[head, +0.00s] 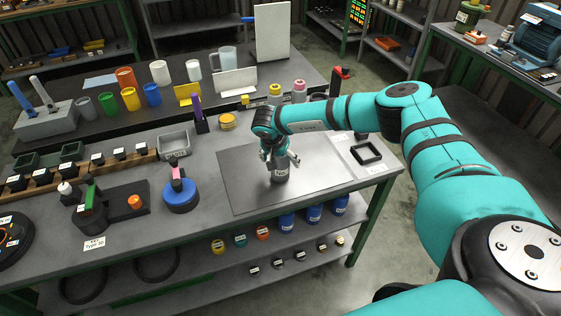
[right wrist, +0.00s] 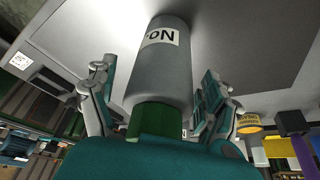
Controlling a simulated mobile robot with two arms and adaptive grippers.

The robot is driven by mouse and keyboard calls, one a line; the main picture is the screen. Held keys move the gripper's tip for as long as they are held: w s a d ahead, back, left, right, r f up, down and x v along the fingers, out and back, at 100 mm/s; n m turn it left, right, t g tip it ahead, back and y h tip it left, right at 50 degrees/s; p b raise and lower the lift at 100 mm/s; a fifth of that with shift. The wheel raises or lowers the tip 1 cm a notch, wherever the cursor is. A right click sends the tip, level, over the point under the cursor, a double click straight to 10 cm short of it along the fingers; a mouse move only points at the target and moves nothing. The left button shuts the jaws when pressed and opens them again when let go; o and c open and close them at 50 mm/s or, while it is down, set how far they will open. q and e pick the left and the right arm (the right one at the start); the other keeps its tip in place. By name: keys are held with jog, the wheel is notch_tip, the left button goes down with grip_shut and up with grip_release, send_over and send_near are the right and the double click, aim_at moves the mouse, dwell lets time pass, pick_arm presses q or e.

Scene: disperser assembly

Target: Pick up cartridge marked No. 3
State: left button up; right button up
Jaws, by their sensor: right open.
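A grey cylindrical cartridge (head: 280,174) with a white label stands upright on the dark grey mat (head: 235,188) on the workbench. In the right wrist view the cartridge (right wrist: 158,75) shows a label beginning "No"; its number is out of sight. A green part shows at the cartridge's near end. My right gripper (head: 279,158) is over the cartridge's top, with a finger on either side. In the right wrist view the gripper (right wrist: 155,88) is open, and gaps show between fingers and cartridge. My left gripper is not in view.
A blue round base (head: 181,196) and a grey bin marked with a label (head: 174,145) stand left of the mat. A black square frame (head: 366,153) lies to its right. Coloured cups and a white board (head: 272,32) stand behind. Blue containers (head: 314,213) sit on the lower shelf.

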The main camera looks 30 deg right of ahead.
grip_shut()
jog(key=shift+w+r, duration=0.1)
dwell(0.6)
